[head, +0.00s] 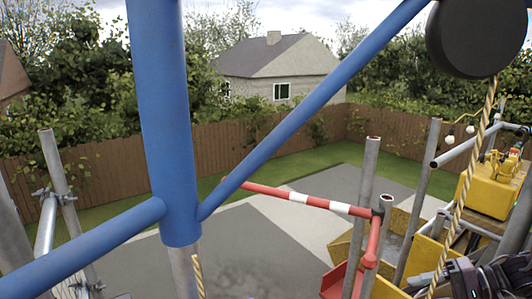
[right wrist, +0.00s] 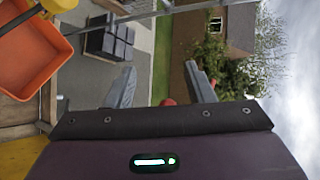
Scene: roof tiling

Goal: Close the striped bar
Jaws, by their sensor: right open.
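The striped bar (head: 300,198) is red and white and reaches out from a grey post at the right of the head view. Its red tip points left, over the paving below, and the bar stands apart from the blue upright. A red bracket (head: 371,245) joins it at the post. My right gripper (right wrist: 160,86) is open, with its two grey fingers apart in the right wrist view. A small red piece (right wrist: 168,102) shows between the finger bases; I cannot tell what it belongs to. My right arm enters the head view at bottom right. My left gripper is not in view.
A thick blue post (head: 165,120) with slanted blue braces crosses the head view. A rope (head: 462,180) hangs at right before a yellow machine (head: 492,190). Grey scaffold poles stand around. An orange tub (right wrist: 38,62) lies upper left in the right wrist view.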

